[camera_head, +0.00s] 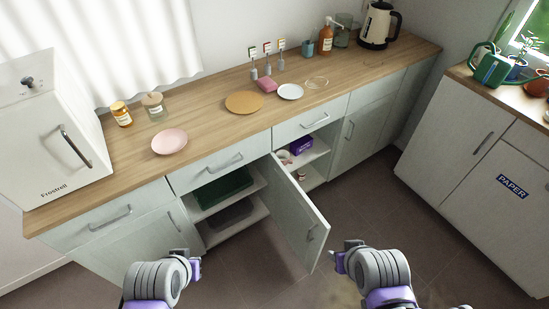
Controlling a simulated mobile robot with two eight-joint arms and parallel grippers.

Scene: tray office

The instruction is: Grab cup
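A small white rounded thing (284,156), perhaps the cup, sits on the upper shelf of the open cupboard, partly hidden behind the open door's top edge. A teal cup-like holder (309,49) stands at the back of the counter. My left gripper (196,268) is low in front of the left cupboards, apart from everything. My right gripper (336,262) is low over the floor, just right of the open door. I see nothing held in either gripper, and their finger gaps are too small to judge.
The open cupboard door (302,215) juts out between my grippers. A purple box (301,144) is on the shelf. The wooden counter (205,118) holds plates, jars and a kettle (379,25). The floor at right is clear.

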